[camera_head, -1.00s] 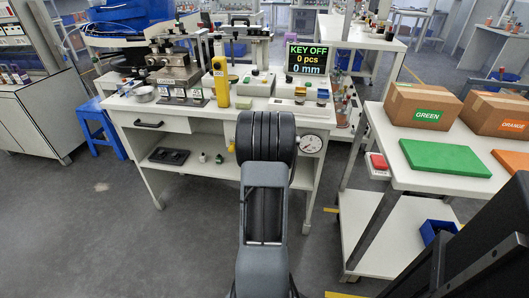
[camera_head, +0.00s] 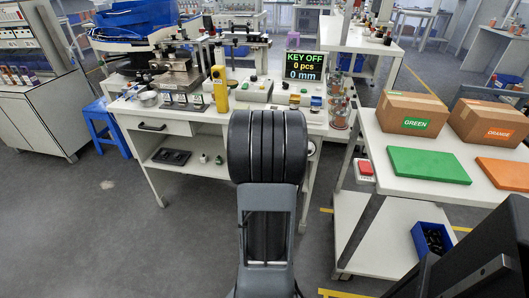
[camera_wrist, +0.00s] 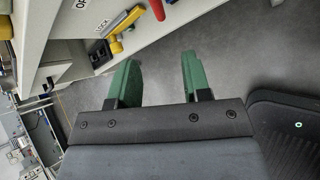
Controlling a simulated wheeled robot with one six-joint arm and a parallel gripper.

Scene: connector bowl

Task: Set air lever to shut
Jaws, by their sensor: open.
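In the wrist view my gripper (camera_wrist: 158,68) is open, its two green fingers apart with only grey floor visible between them. A yellow lever-like handle (camera_wrist: 122,22) lies beyond the left finger, on the pale bench side near a "LOCK" label. A red handle end (camera_wrist: 157,9) is at the top edge, right of the yellow one. Both are apart from the fingers. I cannot tell for sure which is the air lever. In the head view my arm hides the gripper and the bench front where a gauge shows only its edge.
The white workbench (camera_head: 185,116) carries machines and a "KEY OFF" display (camera_head: 305,66). At the right a white cart (camera_head: 385,198) holds boxes and a green plate (camera_head: 427,165). A blue bin (camera_head: 432,240) is on its lower shelf. Open floor lies at front left.

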